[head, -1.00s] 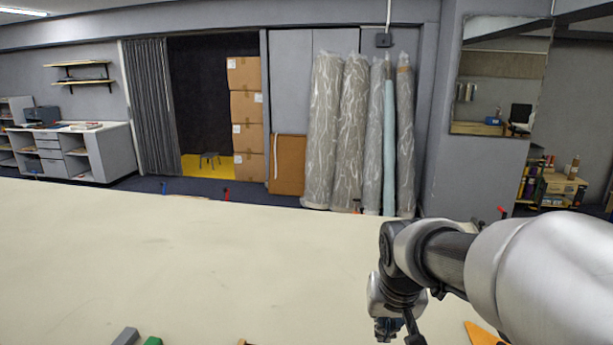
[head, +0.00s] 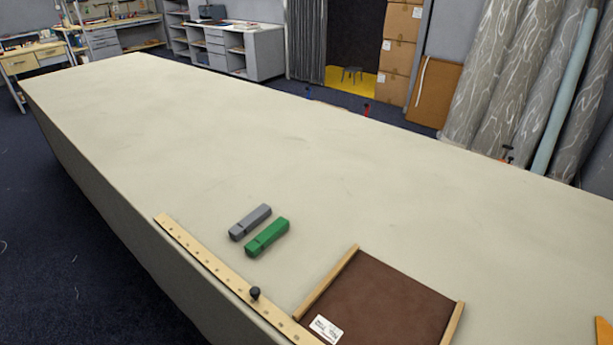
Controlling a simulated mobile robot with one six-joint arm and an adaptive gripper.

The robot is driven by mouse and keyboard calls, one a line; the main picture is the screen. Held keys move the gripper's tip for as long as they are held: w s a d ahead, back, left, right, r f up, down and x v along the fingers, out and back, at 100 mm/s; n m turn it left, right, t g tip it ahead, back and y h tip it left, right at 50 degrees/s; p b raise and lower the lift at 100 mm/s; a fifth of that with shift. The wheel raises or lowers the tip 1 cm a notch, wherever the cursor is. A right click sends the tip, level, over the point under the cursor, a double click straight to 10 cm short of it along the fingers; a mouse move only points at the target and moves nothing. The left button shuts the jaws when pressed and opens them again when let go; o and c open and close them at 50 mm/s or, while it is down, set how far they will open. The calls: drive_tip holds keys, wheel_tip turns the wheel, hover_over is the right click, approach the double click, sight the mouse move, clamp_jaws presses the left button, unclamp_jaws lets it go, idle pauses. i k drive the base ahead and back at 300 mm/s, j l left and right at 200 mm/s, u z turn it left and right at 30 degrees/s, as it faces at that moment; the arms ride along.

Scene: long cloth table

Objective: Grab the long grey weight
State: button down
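The long grey weight (head: 250,222) lies on the cloth table (head: 200,150), left of the picture's middle and near the table's front edge. It is a small bar with a notch near its lower left end. A green bar (head: 267,237) of similar shape lies beside it on the right, nearly parallel, with a narrow gap between them. My gripper is outside the head view now.
A wooden ruler (head: 205,261) with a black knob (head: 255,293) lies along the front edge. A brown tray (head: 385,303) with wooden side strips and a white label is at lower right. An orange piece (head: 604,331) shows at the right edge. The table beyond the bars is clear.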

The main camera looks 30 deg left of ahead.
sight(245, 225)
drive_tip(key=u, duration=1.65)
drive_tip(key=i+j+z, duration=0.1)
drive_tip(key=j, duration=0.35)
drive_tip(key=i+j+z, duration=0.1)
drive_tip(key=j, duration=0.35)
drive_tip(key=i+j+z, duration=0.1)
drive_tip(key=j, duration=0.35)
drive_tip(key=i+j+z, duration=0.1)
drive_tip(key=j, duration=0.35)
drive_tip(key=i+j+z, duration=0.3)
drive_tip(key=i+j, duration=0.2)
drive_tip(key=i, duration=0.25)
drive_tip(key=i+j+z, duration=0.3)
drive_tip(key=i+j, duration=0.4)
